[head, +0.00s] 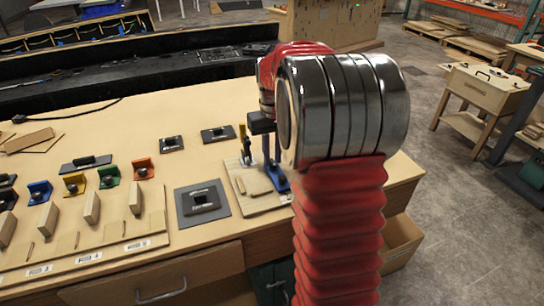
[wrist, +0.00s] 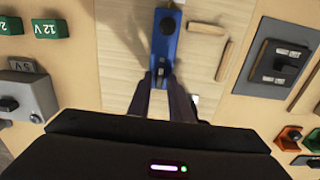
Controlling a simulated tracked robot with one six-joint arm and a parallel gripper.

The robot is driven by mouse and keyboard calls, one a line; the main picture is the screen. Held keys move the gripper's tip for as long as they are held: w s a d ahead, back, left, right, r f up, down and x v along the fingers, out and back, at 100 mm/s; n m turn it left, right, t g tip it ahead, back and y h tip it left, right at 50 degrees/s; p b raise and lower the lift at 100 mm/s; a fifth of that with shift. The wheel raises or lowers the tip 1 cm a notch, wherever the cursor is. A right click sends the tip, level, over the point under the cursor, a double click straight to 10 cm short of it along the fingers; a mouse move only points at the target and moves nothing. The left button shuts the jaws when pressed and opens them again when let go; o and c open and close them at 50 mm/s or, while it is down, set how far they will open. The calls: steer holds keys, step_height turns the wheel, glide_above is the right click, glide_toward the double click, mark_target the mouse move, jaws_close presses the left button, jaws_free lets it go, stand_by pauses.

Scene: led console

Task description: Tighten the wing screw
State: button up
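A blue fixture (head: 278,183) sits on a light wooden board (head: 250,187) near the bench's right side. In the wrist view the blue fixture (wrist: 166,45) has a round black feature at its upper end and a small dark part, possibly the wing screw (wrist: 161,65), at its lower end. My gripper (head: 272,163) points down over the fixture. In the wrist view my gripper's fingertips (wrist: 161,76) are close together at that dark part. I cannot tell whether they touch or pinch it. The head view does not show the screw clearly.
Square dark plates (head: 201,201) lie left of the board. Coloured blocks (head: 73,184) and wooden pieces stand in rows further left. Wooden strips (wrist: 223,60) lie beside the fixture. A grey block with a black knob (wrist: 22,100) stands at the left of the wrist view.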

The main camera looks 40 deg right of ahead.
mark_target(272, 162)
steer(key=shift+o, duration=1.1)
steer(key=shift+f, duration=0.1)
step_height(272, 162, up, 14)
steer(key=shift+f, duration=0.1)
